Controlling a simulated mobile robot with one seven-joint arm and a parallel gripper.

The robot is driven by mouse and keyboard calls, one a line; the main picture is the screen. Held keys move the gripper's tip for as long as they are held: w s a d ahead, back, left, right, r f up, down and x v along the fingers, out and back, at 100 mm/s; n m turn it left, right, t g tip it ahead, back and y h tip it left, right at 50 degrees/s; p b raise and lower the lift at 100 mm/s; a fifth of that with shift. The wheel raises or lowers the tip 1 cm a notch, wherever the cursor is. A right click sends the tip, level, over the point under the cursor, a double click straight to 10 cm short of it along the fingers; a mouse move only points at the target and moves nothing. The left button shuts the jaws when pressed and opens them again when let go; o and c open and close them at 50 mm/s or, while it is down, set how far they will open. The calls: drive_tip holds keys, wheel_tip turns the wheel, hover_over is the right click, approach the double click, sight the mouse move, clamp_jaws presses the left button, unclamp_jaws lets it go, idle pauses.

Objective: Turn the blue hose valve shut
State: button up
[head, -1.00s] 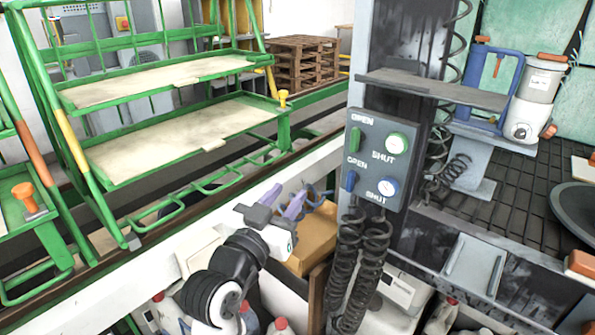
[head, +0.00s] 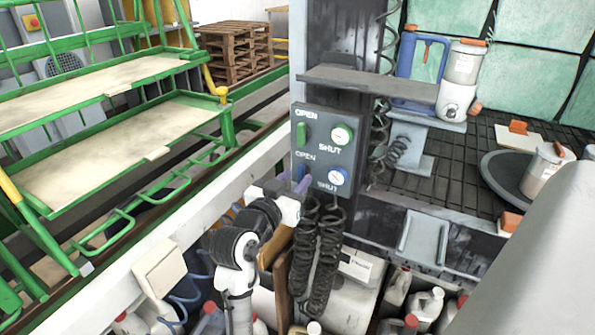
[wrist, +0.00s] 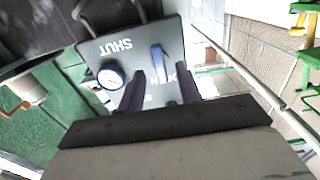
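The grey valve panel (head: 322,150) is on the dark column, with OPEN and SHUT lettering. The blue hose valve handle (wrist: 160,62) shows in the wrist view, between and just beyond my fingertips. It stands roughly upright, beside the blue-ringed gauge (head: 338,177) near the lower SHUT lettering. The gauge also shows in the wrist view (wrist: 110,76). My gripper (wrist: 161,78) is open, one finger on each side of the handle; contact cannot be told.
The green handle (head: 301,134) and green gauge (head: 342,134) are just above. Coiled black hoses (head: 318,245) hang below the panel. A grey shelf (head: 365,84) juts out above it. A green rack (head: 110,140) stands left, bottles (head: 425,303) below.

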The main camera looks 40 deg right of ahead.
drive_tip(key=shift+x, duration=1.05)
drive_tip(key=c, duration=0.7)
drive_tip(key=shift+c, duration=0.2)
